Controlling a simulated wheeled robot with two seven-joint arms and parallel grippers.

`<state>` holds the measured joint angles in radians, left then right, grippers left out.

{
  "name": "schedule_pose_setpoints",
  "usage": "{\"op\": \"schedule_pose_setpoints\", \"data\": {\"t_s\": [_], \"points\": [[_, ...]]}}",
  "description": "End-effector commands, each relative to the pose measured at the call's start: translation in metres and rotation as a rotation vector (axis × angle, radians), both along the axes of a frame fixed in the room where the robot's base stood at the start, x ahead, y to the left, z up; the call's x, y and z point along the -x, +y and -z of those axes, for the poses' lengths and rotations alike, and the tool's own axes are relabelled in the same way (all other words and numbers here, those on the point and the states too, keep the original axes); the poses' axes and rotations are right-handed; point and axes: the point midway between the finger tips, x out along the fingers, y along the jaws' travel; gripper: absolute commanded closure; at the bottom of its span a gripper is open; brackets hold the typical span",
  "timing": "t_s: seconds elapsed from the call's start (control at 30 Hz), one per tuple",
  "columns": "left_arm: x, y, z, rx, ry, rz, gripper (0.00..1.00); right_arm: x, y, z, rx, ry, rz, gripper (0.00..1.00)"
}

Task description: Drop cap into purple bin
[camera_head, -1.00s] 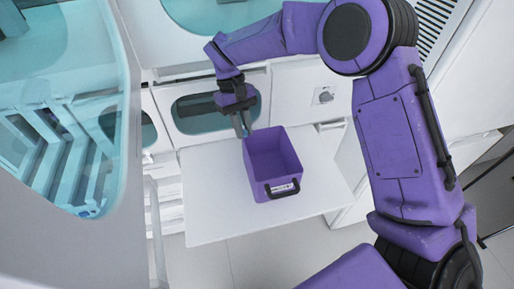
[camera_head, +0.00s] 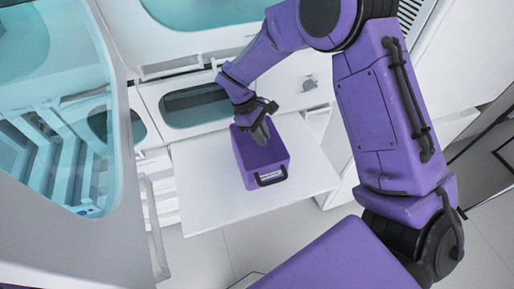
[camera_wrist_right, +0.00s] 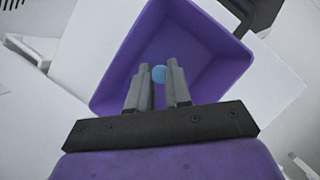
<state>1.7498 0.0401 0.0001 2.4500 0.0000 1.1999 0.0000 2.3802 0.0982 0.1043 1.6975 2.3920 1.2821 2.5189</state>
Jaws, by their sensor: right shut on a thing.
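The purple bin (camera_head: 262,165) stands on a white shelf, open side up, with a black handle on its front. It also shows in the right wrist view (camera_wrist_right: 215,60). My right gripper (camera_head: 261,136) is over the bin opening. In the right wrist view my right gripper (camera_wrist_right: 159,80) is shut on a small light blue cap (camera_wrist_right: 159,74) between its fingertips, with the bin's inside behind it. The cap is hidden in the head view. My left gripper is not in view.
The white shelf (camera_head: 200,205) has free room around the bin. A white cabinet with a tinted window (camera_head: 195,105) stands behind it. A glass-fronted machine (camera_head: 60,150) with racks inside is at the left.

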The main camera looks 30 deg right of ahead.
Motion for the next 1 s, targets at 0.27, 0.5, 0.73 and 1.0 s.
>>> {"op": "schedule_pose_setpoints", "data": {"t_s": [0.27, 0.5, 0.73, 1.0], "points": [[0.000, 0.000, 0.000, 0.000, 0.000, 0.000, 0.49, 0.000, 0.000, -0.001, 0.000, 0.000, 0.000, 0.52], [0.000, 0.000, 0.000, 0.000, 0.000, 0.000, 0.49, 0.000, 0.001, -0.001, 0.000, 0.000, 0.000, 0.52], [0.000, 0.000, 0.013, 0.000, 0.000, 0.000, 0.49, -0.013, 0.008, -0.029, -0.001, -0.006, 0.000, 0.52], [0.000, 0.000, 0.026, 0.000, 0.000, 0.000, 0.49, -0.032, 0.020, -0.084, 0.000, -0.004, 0.000, 0.52]]}}
